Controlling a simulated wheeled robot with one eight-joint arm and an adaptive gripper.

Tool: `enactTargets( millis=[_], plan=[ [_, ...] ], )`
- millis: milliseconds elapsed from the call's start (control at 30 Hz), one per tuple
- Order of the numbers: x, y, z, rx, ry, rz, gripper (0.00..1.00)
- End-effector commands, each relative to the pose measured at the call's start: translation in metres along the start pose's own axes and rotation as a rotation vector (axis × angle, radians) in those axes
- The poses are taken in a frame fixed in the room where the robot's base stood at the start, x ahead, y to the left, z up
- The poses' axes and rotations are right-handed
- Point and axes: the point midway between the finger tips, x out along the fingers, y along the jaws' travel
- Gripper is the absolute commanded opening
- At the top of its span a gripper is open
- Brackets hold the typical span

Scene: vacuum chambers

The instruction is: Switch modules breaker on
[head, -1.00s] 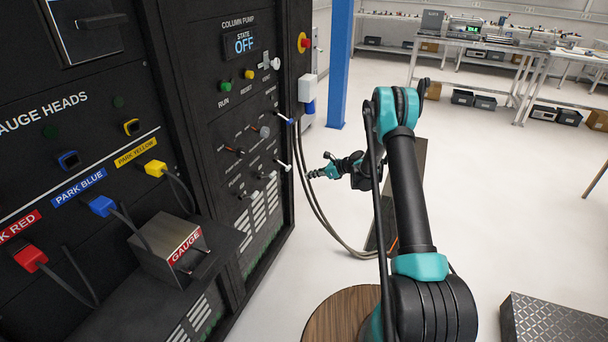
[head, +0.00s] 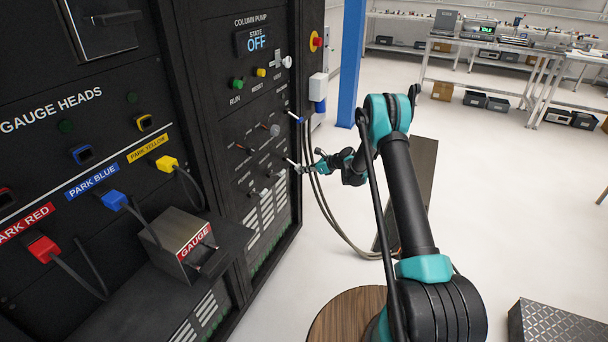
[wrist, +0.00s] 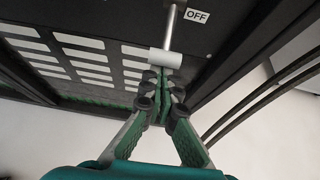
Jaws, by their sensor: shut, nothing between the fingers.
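A lever switch with a metal stem and a white end (head: 291,162) sticks out from the lower right of the column pump panel. In the wrist view its white cylindrical end (wrist: 180,58) is large, and a sign reading OFF (wrist: 197,16) is beside its stem. Its name label is too small to read, so I cannot confirm it is the modules breaker. My gripper (head: 303,169) is at this white end. In the wrist view my gripper (wrist: 168,88) is shut and empty, its tips just below the white end; whether they touch it I cannot tell.
A blue-tipped lever (head: 297,117) sticks out above, with smaller switches (head: 241,148) to the left. Cables (head: 327,210) hang beside the cabinet's right edge. A GAUGE box (head: 172,243) stands on the shelf at left.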

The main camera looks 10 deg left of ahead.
Motion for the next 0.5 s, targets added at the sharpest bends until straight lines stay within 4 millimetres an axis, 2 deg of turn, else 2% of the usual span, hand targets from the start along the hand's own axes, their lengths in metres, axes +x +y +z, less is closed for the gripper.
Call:
enactTargets(
  millis=[500],
  plan=[
    [-0.0035, 0.0002, 0.0033, 0.000, 0.037, 0.000, 0.00]
  ],
)
